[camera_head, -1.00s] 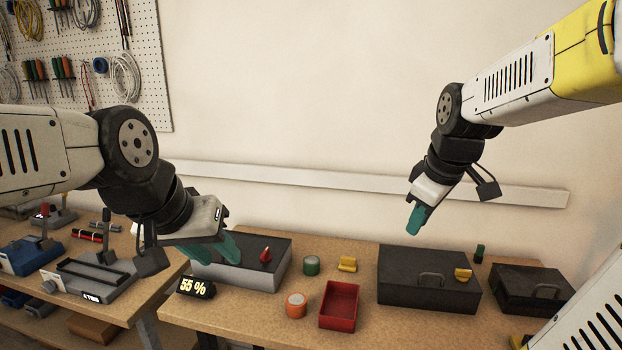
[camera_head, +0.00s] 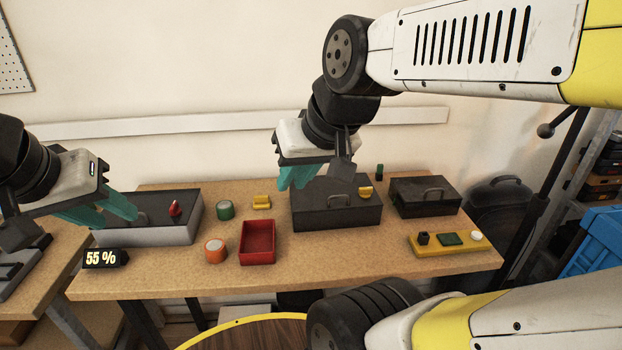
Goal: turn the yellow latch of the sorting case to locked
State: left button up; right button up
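The dark case (camera_head: 337,213) with a handle sits on the wooden bench in the middle of the view. A small yellow latch (camera_head: 365,192) shows on the right part of its lid. My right gripper (camera_head: 298,178), with teal fingers, is in front of or above the case's back left corner, left of the latch and apart from it. Its fingers overlap in this view, so their gap is unclear. My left gripper (camera_head: 108,212) hangs at the left end of a grey box with a dark top (camera_head: 150,236). Its teal fingers are spread and nothing shows between them.
A red knob (camera_head: 175,208) stands on the grey box. A green roll (camera_head: 225,210), orange roll (camera_head: 215,251), yellow block (camera_head: 262,202) and red tray (camera_head: 258,243) lie left of the case. A second dark case (camera_head: 424,197) and a yellow strip (camera_head: 446,245) are right.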

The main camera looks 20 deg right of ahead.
aim_at(364, 192)
jog(key=z, duration=1.25)
